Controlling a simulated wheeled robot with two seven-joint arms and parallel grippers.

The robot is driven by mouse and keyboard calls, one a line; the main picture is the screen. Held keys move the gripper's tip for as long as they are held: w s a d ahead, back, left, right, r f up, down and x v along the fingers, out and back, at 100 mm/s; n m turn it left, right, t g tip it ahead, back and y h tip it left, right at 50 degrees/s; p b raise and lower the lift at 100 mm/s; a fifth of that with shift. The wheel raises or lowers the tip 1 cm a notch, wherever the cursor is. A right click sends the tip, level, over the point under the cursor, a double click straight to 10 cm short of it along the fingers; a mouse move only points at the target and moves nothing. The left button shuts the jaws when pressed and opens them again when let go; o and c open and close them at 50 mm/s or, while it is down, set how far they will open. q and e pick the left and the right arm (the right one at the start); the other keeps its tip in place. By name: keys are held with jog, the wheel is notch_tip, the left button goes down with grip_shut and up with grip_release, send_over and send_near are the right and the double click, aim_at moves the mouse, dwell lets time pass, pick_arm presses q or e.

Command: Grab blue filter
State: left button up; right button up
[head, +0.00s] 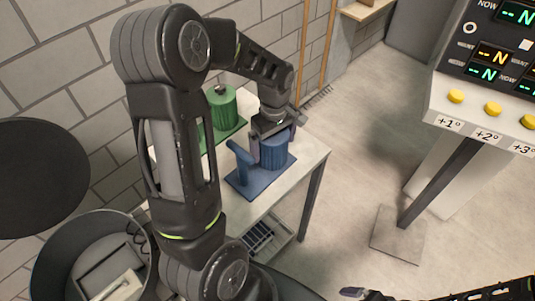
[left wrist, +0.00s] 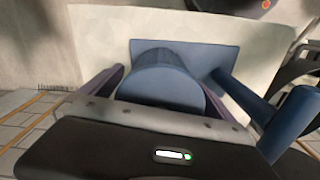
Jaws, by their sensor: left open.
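The blue filter (head: 274,154) is a ribbed cylinder on a blue base plate (head: 256,187) with a slanted blue post (head: 240,158) beside it. It stands on a pale table. My left gripper (head: 268,138) is at the cylinder, coming in from above and behind. In the left wrist view the blue cylinder (left wrist: 165,80) lies between the two open fingers (left wrist: 160,88), one on each side. I cannot tell whether the fingers touch it. Part of my right gripper (head: 360,293) shows at the bottom edge of the head view, away from the filter; its opening is unclear.
A green filter (head: 222,108) on a green plate stands behind the blue one on the same table (head: 313,152). The blue post (left wrist: 250,95) is close to the right finger in the left wrist view. A panel with yellow buttons (head: 492,109) stands at the right.

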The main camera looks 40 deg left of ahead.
pick_arm(q)
jog(key=c, duration=2)
